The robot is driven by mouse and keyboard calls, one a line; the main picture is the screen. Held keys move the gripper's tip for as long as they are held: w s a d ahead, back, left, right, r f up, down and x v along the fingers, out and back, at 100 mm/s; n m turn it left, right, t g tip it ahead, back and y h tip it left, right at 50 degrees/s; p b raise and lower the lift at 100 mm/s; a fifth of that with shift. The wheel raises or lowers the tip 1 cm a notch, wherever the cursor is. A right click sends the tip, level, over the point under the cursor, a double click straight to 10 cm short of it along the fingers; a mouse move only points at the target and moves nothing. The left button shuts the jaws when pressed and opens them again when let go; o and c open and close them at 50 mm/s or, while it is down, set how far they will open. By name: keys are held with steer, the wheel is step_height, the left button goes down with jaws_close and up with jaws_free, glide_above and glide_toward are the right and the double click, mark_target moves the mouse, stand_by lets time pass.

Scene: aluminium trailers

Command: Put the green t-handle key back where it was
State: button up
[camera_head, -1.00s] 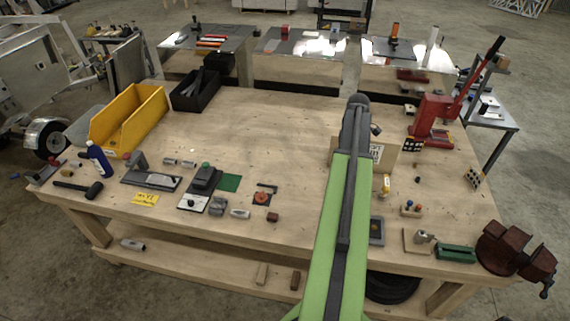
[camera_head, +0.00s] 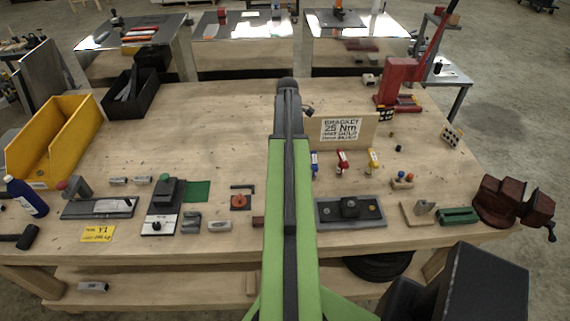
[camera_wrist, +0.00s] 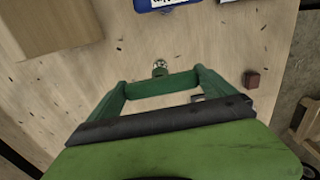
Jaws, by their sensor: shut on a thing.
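In the wrist view my gripper (camera_wrist: 160,79) shows two dark green fingers with a green bar between them. This bar looks like the green t-handle key (camera_wrist: 160,87), held in the jaws. A small round greenish-metal piece (camera_wrist: 160,68) shows just beyond it; I cannot tell if it is part of the key. In the head view my arm hides the gripper and key. Blue (camera_head: 314,163), red (camera_head: 342,161) and yellow (camera_head: 373,159) handled keys stand in a row before the bracket board (camera_head: 352,130), right of my arm.
A grey fixture plate (camera_head: 330,212) lies at the bench front, right of my arm. A yellow bin (camera_head: 58,135) and black bin (camera_head: 130,97) stand left. A red press (camera_head: 398,80) and rusty vise (camera_head: 512,205) stand right. The bench's middle left is clear.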

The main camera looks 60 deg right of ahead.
step_height(320, 180, down, 6)
steer(key=b, duration=0.4)
steer(key=shift+w+a, duration=0.1)
steer(key=shift+r, duration=0.2)
steer(key=shift+f, duration=0.2)
steer(key=o, duration=1.7)
steer(key=shift+r, duration=0.1)
step_height(320, 180, up, 12)
steer(key=p, duration=1.2)
steer(key=shift+r, duration=0.25)
steer(key=shift+f, duration=0.15)
